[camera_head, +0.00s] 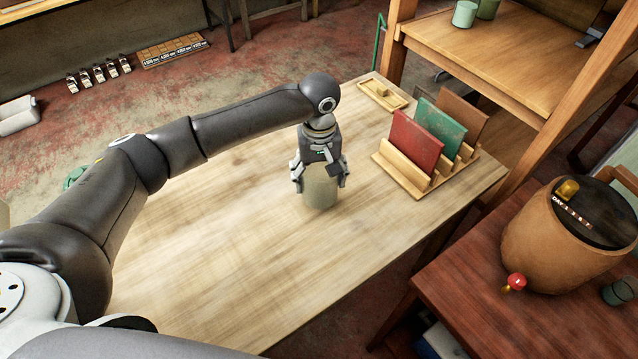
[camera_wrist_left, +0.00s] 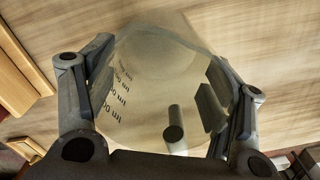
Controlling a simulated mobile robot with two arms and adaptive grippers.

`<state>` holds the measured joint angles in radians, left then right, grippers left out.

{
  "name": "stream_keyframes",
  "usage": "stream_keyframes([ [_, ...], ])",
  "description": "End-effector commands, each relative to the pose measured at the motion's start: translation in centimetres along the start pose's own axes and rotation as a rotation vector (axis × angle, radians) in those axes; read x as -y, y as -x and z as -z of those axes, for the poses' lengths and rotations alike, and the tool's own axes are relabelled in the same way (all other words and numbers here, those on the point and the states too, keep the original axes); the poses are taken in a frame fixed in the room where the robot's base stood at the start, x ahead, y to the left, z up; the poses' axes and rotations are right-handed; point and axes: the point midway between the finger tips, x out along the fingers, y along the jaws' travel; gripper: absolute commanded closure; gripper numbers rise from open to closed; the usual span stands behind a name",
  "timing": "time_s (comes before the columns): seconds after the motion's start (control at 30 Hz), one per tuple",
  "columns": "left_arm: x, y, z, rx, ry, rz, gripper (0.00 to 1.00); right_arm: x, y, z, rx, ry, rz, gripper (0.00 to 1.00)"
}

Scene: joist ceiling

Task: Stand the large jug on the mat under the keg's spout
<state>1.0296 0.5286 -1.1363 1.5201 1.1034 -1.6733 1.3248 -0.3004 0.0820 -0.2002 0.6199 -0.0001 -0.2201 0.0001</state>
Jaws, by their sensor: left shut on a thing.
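My left gripper (camera_head: 320,178) is shut on a greenish, translucent jug (camera_head: 321,192). Its fingers sit on two sides of the jug. The jug looks upright over the wooden table; I cannot tell if its base touches the wood. In the left wrist view the jug (camera_wrist_left: 150,85) fills the space between the fingers and shows printed volume marks. The brown keg (camera_head: 545,245) stands on the reddish table at the right, with a red-knobbed spout (camera_head: 515,282) low on its near side. I cannot make out a mat under the spout. My right gripper is not in view.
A wooden rack (camera_head: 407,175) with red, green and brown boards stands right of the gripper. A small tray (camera_head: 383,95) lies behind it. A gap separates the pale table (camera_head: 220,260) from the reddish table (camera_head: 455,290). A dark green cup (camera_head: 617,293) stands beside the keg.

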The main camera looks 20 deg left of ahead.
Motion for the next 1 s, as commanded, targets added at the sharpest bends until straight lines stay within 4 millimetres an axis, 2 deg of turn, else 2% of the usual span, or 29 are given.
stream_keyframes([
  [0.23,0.0,-3.0,0.3,-0.001,-0.001,0.001,0.73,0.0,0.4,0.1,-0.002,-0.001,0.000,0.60],
  [0.63,0.0,-3.5,0.2,0.001,0.000,0.001,0.73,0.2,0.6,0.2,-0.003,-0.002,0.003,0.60],
  [0.67,0.0,-3.6,0.2,0.000,0.000,0.001,0.22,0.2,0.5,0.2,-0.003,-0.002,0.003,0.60],
  [0.8,0.0,-3.6,0.2,0.000,0.000,0.001,0.04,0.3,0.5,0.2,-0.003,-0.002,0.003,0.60],
  [1.0,0.0,-3.6,0.2,0.000,0.000,0.002,0.04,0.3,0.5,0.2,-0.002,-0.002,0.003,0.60],
])
